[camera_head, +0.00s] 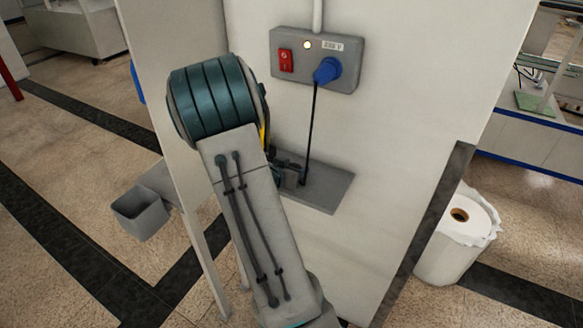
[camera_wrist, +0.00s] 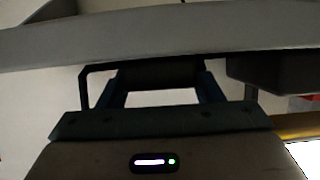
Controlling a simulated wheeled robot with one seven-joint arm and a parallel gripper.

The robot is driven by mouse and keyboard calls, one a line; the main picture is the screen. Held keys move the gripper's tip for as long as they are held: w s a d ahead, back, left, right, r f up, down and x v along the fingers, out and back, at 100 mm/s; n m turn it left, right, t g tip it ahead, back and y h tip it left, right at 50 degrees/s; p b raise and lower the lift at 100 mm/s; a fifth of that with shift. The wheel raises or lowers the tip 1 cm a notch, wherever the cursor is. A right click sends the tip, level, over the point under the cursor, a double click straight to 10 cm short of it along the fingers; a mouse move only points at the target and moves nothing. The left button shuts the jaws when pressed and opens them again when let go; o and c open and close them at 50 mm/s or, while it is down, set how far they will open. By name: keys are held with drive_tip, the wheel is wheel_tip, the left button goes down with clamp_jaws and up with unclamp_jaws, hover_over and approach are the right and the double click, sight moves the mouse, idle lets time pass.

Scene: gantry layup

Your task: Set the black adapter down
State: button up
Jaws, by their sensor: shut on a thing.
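The black adapter (camera_wrist: 160,76) is a dark block between the two blue fingers of my gripper (camera_wrist: 160,92) in the wrist view. My gripper is shut on it. In the head view my arm hides most of the gripper, and a dark shape that looks like the adapter (camera_head: 291,172) shows just past the arm. It is at the small grey shelf (camera_head: 325,190) on the white panel. A black cord (camera_head: 311,125) runs from there up to a blue plug (camera_head: 327,70). I cannot tell whether the adapter touches the shelf.
The blue plug sits in a grey socket box (camera_head: 345,78) with a red switch (camera_head: 286,60) and a lit lamp. The shelf's right part is bare. A grey bin (camera_head: 140,214) is at left, and a white roll (camera_head: 458,240) stands on the floor at right.

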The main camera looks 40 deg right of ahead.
drive_tip(key=shift+f, duration=0.2)
drive_tip(key=o, duration=1.1)
drive_tip(key=shift+r, duration=0.1)
drive_tip(key=shift+r, duration=0.1)
